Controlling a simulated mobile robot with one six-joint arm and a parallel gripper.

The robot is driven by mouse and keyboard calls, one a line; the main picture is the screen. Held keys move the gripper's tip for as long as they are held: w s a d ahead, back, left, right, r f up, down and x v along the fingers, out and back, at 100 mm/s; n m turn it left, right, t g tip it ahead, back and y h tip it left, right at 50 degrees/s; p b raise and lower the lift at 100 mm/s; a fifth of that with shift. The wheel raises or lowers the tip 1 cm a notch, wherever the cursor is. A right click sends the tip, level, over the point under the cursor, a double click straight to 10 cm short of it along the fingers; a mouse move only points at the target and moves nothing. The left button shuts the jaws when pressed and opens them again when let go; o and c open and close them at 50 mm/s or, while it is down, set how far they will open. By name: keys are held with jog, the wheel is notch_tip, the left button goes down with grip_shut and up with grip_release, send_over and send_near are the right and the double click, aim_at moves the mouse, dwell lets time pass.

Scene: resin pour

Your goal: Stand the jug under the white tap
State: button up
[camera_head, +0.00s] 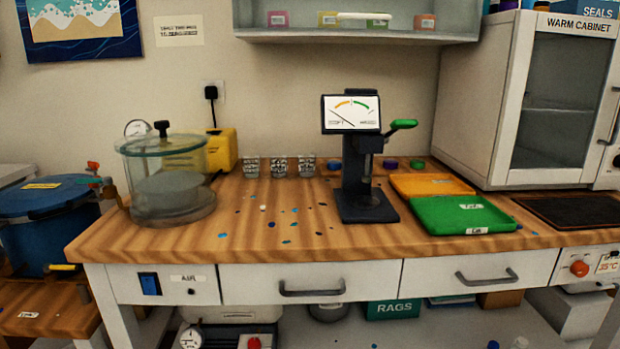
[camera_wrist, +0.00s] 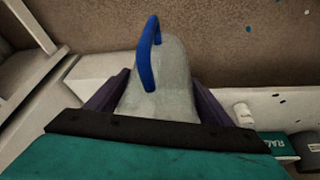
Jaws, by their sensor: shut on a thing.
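The jug (camera_wrist: 172,95) is a pale grey, cloudy vessel with a blue handle (camera_wrist: 150,55), seen close up in the wrist view. My gripper (camera_wrist: 160,82) is shut on it, with one dark finger against each side. The jug's lower part is hidden behind the dark bar of my gripper. Neither the jug nor my gripper shows in the head view. I see no white tap in either view.
In the head view, the wooden bench (camera_head: 280,245) carries a glass chamber (camera_head: 168,185), a black gauge stand (camera_head: 366,205), an orange tray (camera_head: 430,181) and a green tray (camera_head: 460,214). A warm cabinet (camera_head: 480,110) stands right. The bench's front middle is clear apart from coloured spots.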

notch_tip(320, 180, up, 26)
jog(key=p, duration=2.6)
jog(key=shift+r, duration=0.25)
